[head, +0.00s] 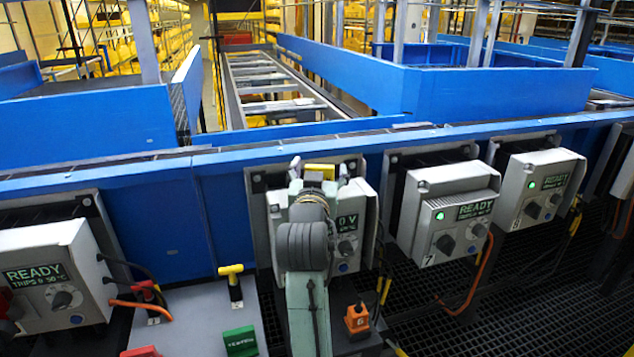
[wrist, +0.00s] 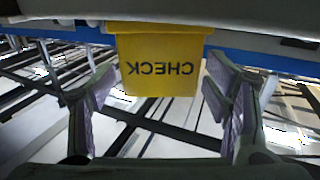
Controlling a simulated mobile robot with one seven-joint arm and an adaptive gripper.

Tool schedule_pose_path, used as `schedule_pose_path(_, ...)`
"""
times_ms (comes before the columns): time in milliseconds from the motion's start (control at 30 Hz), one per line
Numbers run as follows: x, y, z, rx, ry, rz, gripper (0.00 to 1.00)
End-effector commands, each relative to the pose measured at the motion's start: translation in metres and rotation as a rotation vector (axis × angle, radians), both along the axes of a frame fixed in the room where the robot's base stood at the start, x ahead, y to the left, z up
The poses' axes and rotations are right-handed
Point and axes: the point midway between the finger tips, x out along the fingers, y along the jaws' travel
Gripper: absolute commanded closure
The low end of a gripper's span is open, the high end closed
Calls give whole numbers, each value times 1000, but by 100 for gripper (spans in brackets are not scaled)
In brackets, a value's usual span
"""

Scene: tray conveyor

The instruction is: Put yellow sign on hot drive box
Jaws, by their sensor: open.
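The yellow sign (head: 320,167) shows at the top of the middle drive box (head: 347,205), behind my arm. In the wrist view the yellow sign (wrist: 160,45) reads CHECK upside down and meets a grey surface at the picture's top. My gripper (head: 319,174) is open, one finger on each side of the sign. In the wrist view my gripper (wrist: 160,88) shows gaps between both fingers and the sign. My arm hides much of the middle box; part of its display reads "0 V". Other drive boxes read READY: one at left (head: 50,280), box 7 (head: 450,215) and box 8 (head: 540,185).
A grey bench (head: 195,310) at front holds a yellow T-handle (head: 231,270), a green tag (head: 240,341) and a red tag (head: 142,352). An orange tag (head: 357,318) stands right of my arm. A blue conveyor wall (head: 80,138) runs behind the boxes. Cables hang beside them.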

Motion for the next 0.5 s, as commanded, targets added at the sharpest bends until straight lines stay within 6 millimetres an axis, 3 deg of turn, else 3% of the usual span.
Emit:
schedule_pose_path(167,-30,3,-2,2,-4,2,30)
schedule_pose_path(400,-89,8,-2,1,-6,2,30)
schedule_pose_path(500,-95,8,-6,0,-8,0,30)
